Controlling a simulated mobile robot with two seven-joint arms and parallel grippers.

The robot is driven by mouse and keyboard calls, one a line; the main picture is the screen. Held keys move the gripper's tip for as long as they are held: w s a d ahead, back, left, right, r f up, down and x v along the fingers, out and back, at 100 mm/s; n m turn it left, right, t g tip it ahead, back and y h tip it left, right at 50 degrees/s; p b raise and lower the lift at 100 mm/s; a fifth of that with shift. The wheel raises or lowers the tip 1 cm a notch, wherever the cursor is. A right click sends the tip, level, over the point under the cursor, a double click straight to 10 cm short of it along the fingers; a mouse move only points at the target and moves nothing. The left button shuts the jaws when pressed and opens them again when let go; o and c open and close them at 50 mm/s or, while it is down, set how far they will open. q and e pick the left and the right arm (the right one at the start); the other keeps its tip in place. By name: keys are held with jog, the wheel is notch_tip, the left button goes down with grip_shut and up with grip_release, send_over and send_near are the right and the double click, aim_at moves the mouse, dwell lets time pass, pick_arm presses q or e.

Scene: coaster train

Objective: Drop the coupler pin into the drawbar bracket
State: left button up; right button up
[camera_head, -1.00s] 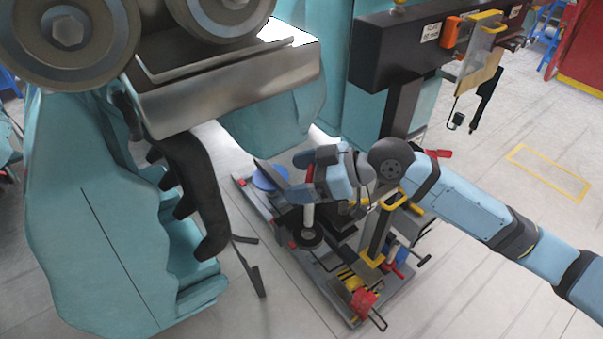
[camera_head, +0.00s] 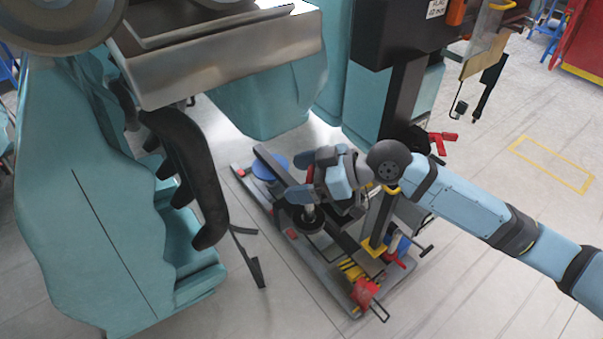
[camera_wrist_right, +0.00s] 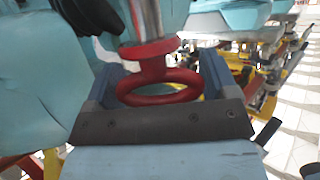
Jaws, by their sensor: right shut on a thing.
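My right gripper (camera_head: 304,190) reaches in from the right, low over the floor-level frame, and is shut on the coupler pin. In the right wrist view the pin's red ring handle (camera_wrist_right: 160,99) sits between my fingers, with a red collar and silver shaft (camera_wrist_right: 145,20) beyond it. In the head view a short length of pale pin shaft (camera_head: 310,211) shows below the fingers, over a dark round fitting (camera_head: 307,226) that looks like the drawbar bracket. Whether the tip is inside the fitting or only above it I cannot tell. My left gripper is not in view.
The grey frame (camera_head: 318,285) carries a dark bar, a blue disc (camera_head: 269,167), a red part (camera_head: 366,291) and yellow pieces. A teal coaster car (camera_head: 75,225) stands at left. A dark post (camera_head: 400,100) rises behind my right arm.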

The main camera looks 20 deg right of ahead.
jog(key=shift+f+b, duration=1.2)
jog(key=shift+f, duration=0.65)
jog(key=shift+f+b, duration=1)
jog(key=shift+f, duration=0.65)
jog(key=o, duration=1.1)
jog(key=shift+c, duration=0.2)
